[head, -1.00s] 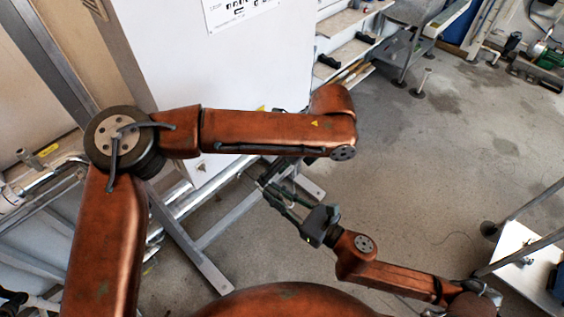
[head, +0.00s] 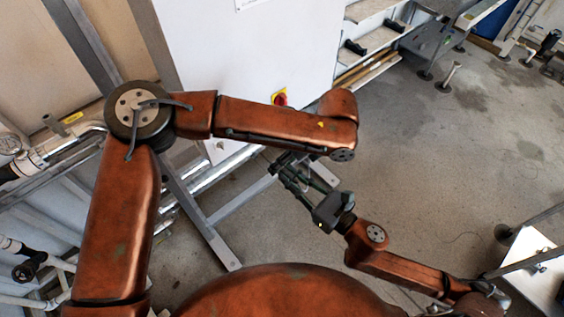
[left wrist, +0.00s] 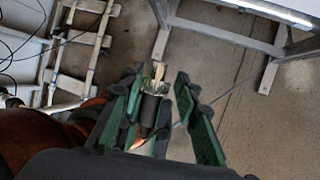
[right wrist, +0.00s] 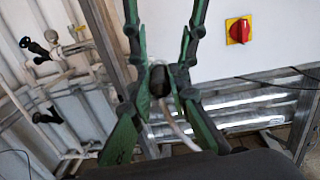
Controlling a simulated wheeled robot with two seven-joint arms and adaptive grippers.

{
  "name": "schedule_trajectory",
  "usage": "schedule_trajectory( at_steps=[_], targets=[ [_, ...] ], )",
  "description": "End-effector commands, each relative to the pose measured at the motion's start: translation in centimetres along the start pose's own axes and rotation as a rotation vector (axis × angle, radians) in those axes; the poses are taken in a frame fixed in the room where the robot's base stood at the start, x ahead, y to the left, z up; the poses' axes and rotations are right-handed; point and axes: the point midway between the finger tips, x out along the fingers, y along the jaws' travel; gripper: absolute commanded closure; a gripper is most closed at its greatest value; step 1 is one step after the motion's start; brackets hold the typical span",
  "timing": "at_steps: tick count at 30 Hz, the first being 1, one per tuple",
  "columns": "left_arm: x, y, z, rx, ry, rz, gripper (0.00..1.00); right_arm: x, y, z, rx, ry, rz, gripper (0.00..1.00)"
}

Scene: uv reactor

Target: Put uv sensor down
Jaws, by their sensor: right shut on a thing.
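The uv sensor looks like a small dark cylinder (right wrist: 160,82) with a pale cable, in the right wrist view. My right gripper (right wrist: 165,85) is shut on it. In the head view my right gripper (head: 287,172) is at the end of the arm from the lower right, partly behind my left forearm; the sensor is not clear there. My left gripper (left wrist: 160,85) is hidden in the head view. In its wrist view its fingers stand apart, with a dark cylinder with a shiny collar and pale tip (left wrist: 155,88) between them. I cannot make out contact.
A white cabinet (head: 240,50) with a red and yellow switch (head: 280,97) stands behind my left forearm on a metal frame (head: 212,240). Pipes and valves (head: 30,265) are at the left. Steps (head: 375,38) stand at the back. Grey floor (head: 430,150) is open at the right.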

Motion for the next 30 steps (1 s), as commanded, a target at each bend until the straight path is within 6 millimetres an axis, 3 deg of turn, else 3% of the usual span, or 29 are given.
schedule_trajectory(
  at_steps=[13,14,21,30],
  targets=[
    [-0.07,-0.09,-0.02,0.000,0.001,-0.003,1.00,-0.02,0.18,0.11,0.001,-0.003,0.005,1.00],
    [-0.09,-0.10,-0.02,-0.001,0.000,-0.004,1.00,-0.02,0.20,0.12,0.001,-0.003,0.005,0.82],
    [-0.07,-0.07,-0.02,0.000,0.000,-0.003,1.00,-0.01,0.13,0.09,0.001,-0.002,0.003,0.66],
    [-0.03,-0.02,-0.01,0.000,0.000,-0.001,1.00,-0.04,0.03,0.03,0.000,-0.001,0.001,0.63]
  ],
)
